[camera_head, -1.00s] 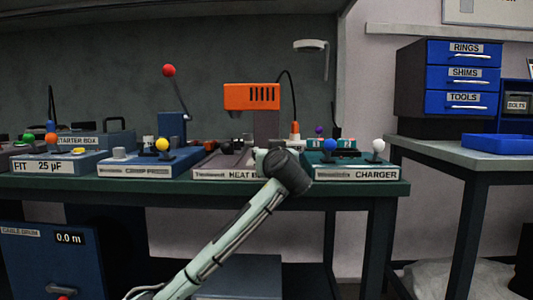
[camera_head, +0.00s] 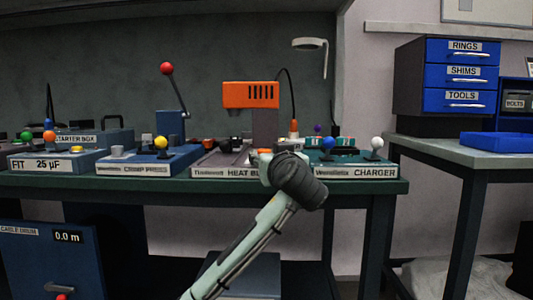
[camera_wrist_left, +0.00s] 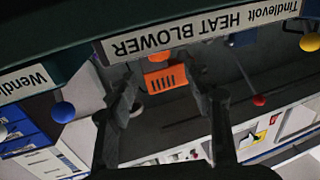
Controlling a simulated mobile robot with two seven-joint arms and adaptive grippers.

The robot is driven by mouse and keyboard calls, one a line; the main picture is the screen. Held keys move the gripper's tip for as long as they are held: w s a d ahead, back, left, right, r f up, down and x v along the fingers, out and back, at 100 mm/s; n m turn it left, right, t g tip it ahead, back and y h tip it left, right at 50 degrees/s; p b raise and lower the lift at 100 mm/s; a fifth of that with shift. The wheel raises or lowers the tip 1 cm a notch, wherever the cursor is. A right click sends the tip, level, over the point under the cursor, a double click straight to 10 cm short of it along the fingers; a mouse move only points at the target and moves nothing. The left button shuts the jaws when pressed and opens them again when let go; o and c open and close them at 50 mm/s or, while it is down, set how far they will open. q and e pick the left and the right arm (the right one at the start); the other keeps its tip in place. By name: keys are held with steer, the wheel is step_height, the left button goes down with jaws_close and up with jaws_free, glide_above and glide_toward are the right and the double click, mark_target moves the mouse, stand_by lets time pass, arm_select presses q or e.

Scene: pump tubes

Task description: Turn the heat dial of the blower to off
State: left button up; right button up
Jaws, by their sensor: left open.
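The heat blower has an orange head (camera_head: 250,95) on a grey post above a low base with a white HEAT BLOWER label (camera_head: 225,172). It stands on the bench between the crimp press and the charger. My left arm covers the label's right end and part of the base. I cannot make out the heat dial or its setting. In the left wrist view, which is upside down, my left gripper (camera_wrist_left: 166,84) is open and empty, with the orange head (camera_wrist_left: 166,78) showing between its fingers. The head view hides this gripper behind my wrist. My right gripper is not in view.
The crimp press (camera_head: 130,167) with a yellow ball knob stands left of the blower. The charger (camera_head: 345,171) with blue and white ball knobs stands close on the right. The green bench edge (camera_head: 130,186) runs below them. A lamp (camera_head: 311,44) hangs behind.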

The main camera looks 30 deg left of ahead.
arm_select(q)
steer(key=v, duration=0.4)
steer(key=shift+s+d, duration=0.25)
steer(key=shift+s, duration=0.05)
